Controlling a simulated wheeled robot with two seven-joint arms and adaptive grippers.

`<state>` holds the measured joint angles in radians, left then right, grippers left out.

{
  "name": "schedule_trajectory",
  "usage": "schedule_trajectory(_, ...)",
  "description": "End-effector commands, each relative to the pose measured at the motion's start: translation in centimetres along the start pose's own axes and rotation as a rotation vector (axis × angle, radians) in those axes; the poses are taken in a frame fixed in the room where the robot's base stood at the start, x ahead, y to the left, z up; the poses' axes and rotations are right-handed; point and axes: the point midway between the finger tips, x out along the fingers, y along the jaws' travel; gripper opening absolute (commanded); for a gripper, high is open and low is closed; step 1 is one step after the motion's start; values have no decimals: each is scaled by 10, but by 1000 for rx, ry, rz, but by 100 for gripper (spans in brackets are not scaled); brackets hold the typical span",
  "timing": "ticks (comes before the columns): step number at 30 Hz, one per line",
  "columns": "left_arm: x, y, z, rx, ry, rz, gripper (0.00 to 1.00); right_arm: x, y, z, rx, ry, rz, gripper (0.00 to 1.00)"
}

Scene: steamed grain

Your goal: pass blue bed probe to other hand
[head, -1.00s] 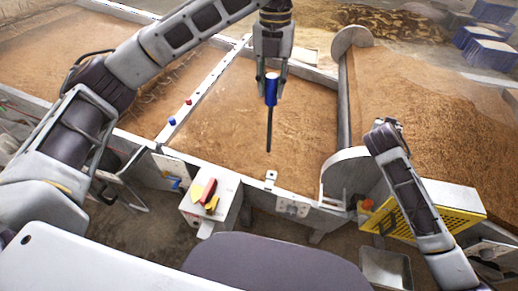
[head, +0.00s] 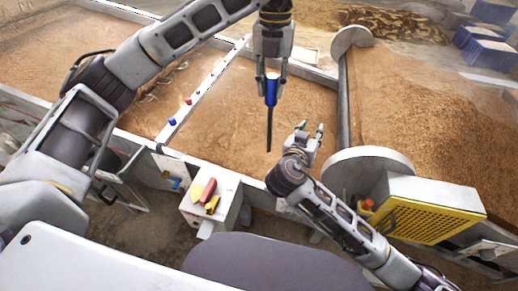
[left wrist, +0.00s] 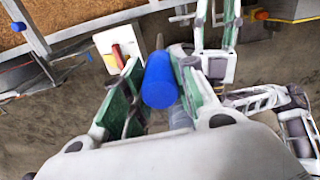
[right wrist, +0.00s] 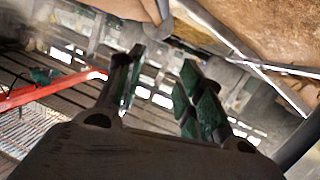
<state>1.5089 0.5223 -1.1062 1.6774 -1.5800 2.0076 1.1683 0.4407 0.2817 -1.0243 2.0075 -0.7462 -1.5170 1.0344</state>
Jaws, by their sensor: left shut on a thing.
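The blue bed probe (head: 271,92) has a blue handle and a long dark rod that points down. My left gripper (head: 271,76) is shut on the upper part of the handle and holds the probe upright above the grain bed. In the left wrist view the blue handle (left wrist: 160,82) sits between the green-padded fingers. My right gripper (head: 312,130) is open and empty, to the right of the rod and apart from it. It also shows at the top of the left wrist view (left wrist: 217,22). In the right wrist view its fingers (right wrist: 158,78) stand apart with nothing between them.
Brown grain (head: 215,125) fills the walled beds. A pale divider rail (head: 205,88) carries small red and blue pegs. A white box (head: 225,190) with red and yellow handles stands at the front. A yellow grille (head: 430,215) and round disc (head: 368,165) are at right.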

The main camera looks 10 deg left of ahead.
Motion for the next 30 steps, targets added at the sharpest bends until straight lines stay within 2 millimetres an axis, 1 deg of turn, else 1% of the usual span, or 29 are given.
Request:
schedule_trajectory(1, 0, 0, 0, 0, 0, 0, 0, -13, -10, -2, 4, 17, -15, 37)
schedule_trajectory(3, 0, 0, 0, 0, 0, 0, 0, -30, -21, -5, 8, 40, -31, 37)
schedule_trajectory(9, 0, 0, 0, 0, -1, 0, 0, -80, -49, -12, 30, 105, -78, 37)
schedule_trajectory(12, 0, 0, 0, 0, 0, 0, 0, -106, -61, -17, 47, 138, -105, 37)
schedule_trajectory(18, 0, 0, 0, 0, 0, 0, 0, -153, -77, -24, 81, 196, -150, 37)
schedule_trajectory(21, 0, 0, 0, 0, 0, 0, 0, -168, -81, -25, 94, 216, -167, 37)
schedule_trajectory(24, 0, 0, 0, 0, 0, 0, 0, -179, -84, -26, 102, 227, -177, 37)
schedule_trajectory(30, 0, 0, 0, 0, 0, 0, 0, -184, -84, -27, 108, 234, -181, 37)
